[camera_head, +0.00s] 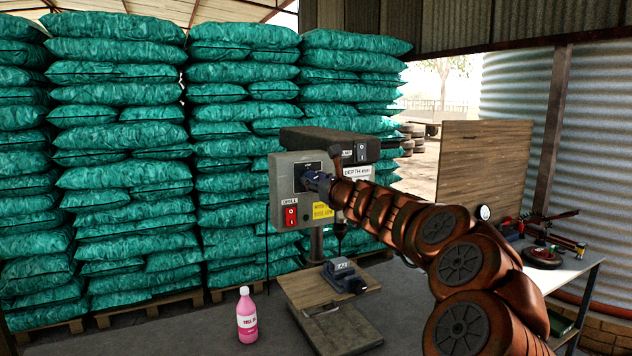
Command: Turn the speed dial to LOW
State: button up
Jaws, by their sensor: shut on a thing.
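A grey drill press (285,211) stands on the bench, with a dark motor housing on top. A black dial panel (305,171) is on the upper part of its front face. My gripper (309,181) reaches in from the right and is shut at this panel, on what appears to be the speed dial. The dial itself and its LOW mark are hidden behind the gripper or too small to read. Below the panel are a red switch (291,216) and a yellow label (322,211).
A pink bottle (247,318) stands on the bench (200,325) left of the drill press's table (335,322). A small vise (343,276) sits on that table. Stacked green sacks (120,130) fill the background. A wooden board (482,175) stands at the right, near tools (545,252).

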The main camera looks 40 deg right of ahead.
jog(key=shift+d, duration=0.1)
jog(key=c, duration=0.4)
jog(key=shift+n, duration=0.7)
jog(key=n+b, duration=0.1)
jog(key=n, duration=0.4)
jog(key=shift+f+g+b, duration=0.1)
jog(key=shift+g+b, duration=0.2)
jog(key=shift+b, duration=0.1)
jog(key=shift+n+b, duration=2)
jog(key=shift+n, duration=1.6)
